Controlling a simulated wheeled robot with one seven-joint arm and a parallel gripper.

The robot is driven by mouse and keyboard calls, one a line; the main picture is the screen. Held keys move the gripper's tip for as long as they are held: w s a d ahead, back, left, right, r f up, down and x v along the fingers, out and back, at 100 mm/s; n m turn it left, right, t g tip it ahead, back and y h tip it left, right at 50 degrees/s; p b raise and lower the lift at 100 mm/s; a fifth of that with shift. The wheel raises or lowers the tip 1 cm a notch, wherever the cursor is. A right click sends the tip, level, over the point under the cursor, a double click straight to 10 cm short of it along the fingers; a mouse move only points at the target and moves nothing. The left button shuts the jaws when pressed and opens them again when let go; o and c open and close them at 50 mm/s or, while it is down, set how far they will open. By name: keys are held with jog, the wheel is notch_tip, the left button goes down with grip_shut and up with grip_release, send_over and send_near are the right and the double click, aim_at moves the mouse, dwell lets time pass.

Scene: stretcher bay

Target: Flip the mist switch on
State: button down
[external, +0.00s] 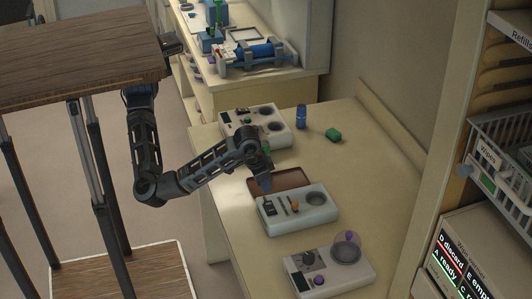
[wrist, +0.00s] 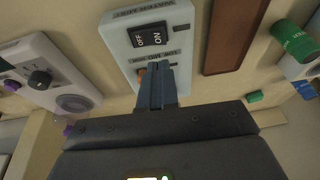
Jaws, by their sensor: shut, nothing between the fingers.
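A pale box-shaped unit (external: 311,217) stands on the bench, and it also shows in the wrist view (wrist: 118,47). It carries a black rocker switch (wrist: 149,35) marked OFF and ON, which looks small in the external view (external: 268,208). I cannot tell which side is pressed, nor read the label beside it clearly. An orange control (external: 294,206) and a round dark recess sit on the same unit. My gripper (external: 265,188) is shut and empty at the unit's left end. In the wrist view its fingertips (wrist: 156,68) lie just short of the rocker, over the unit; contact is not visible.
Similar units stand behind (external: 254,128) and in front (external: 330,275). A brown tray (external: 281,178) lies just behind the middle unit. A green block (external: 333,134) and blue bottle (external: 301,117) stand farther back. The bench's right side is clear.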

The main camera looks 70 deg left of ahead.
aim_at(268, 202)
jog(key=shift+s+a+x, duration=0.1)
jog(key=shift+s+x, duration=0.1)
jog(key=shift+x, duration=0.7)
jog(key=shift+s+a+x, duration=0.1)
jog(key=shift+s+x, duration=0.05)
jog(key=shift+x, duration=0.75)
jog(key=shift+s+x, duration=0.2)
jog(key=shift+x, duration=0.7)
jog(key=shift+f, duration=0.15)
jog(key=shift+a+f+h+b, duration=0.3)
jog(key=shift+f+h+b, duration=0.1)
jog(key=shift+f+b, duration=0.2)
jog(key=shift+h, duration=0.3)
jog(key=shift+r, duration=0.1)
jog(key=shift+d, duration=0.1)
jog(key=shift+d+r, duration=0.3)
jog(key=shift+d, duration=0.35)
